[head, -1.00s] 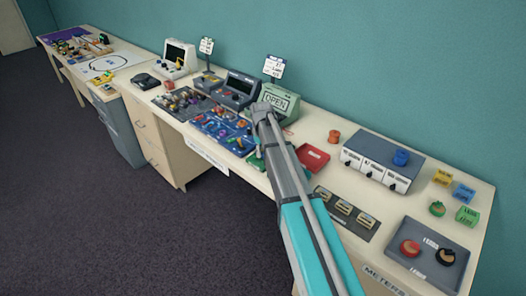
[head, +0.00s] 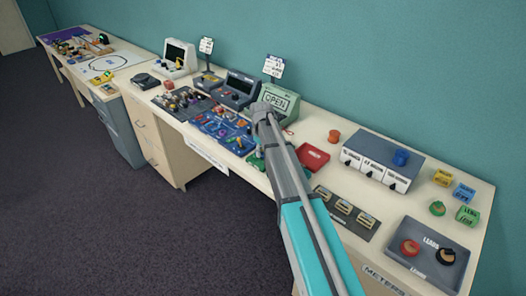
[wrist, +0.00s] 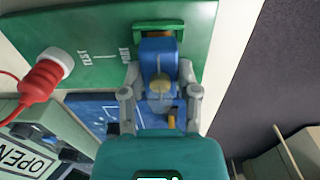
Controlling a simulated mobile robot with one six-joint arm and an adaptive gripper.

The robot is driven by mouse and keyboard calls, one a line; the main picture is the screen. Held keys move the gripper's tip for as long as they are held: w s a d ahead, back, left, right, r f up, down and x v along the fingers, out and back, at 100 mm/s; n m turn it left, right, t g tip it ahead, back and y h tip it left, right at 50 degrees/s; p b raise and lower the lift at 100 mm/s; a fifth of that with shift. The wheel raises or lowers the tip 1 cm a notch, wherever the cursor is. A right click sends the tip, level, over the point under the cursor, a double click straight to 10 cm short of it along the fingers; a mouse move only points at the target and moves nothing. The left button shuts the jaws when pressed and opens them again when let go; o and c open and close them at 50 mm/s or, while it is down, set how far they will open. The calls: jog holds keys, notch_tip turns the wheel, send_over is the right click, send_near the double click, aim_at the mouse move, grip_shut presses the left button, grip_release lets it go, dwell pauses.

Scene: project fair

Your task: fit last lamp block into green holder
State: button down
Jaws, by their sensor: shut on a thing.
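The lamp block (wrist: 158,58) is blue with a brass-coloured round part, and shows in the wrist view. My gripper (wrist: 160,82) is shut on it, one finger at each side. The green holder (wrist: 172,26) is a raised frame with a dark opening on a green board (wrist: 90,28). The block's far end is right at the holder's opening; I cannot tell how far inside it is. In the head view my arm hides the gripper, block and holder; only a bit of green shows beside the arm.
A red plug (wrist: 42,78) with a white collar and red cable lies left of the block. The box with the OPEN sign (head: 277,100) stands close behind my arm. A blue board (head: 222,126) with small parts lies left, a red tray (head: 312,157) right.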

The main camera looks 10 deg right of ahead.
jog(key=shift+f+b, duration=0.55)
jog(key=shift+f, duration=0.1)
dwell(0.8)
jog(key=shift+c, duration=1.3)
grip_release()
jog(key=shift+o, duration=0.3)
jog(key=shift+o, duration=1)
jog(key=shift+r, duration=0.1)
jog(key=shift+s+r+p, duration=0.1)
jog(key=shift+r+p, duration=3.85)
jog(key=shift+p, duration=0.05)
jog(key=s+m, duration=0.7)
jog(key=s, duration=2.2)
jog(key=shift+d, duration=0.3)
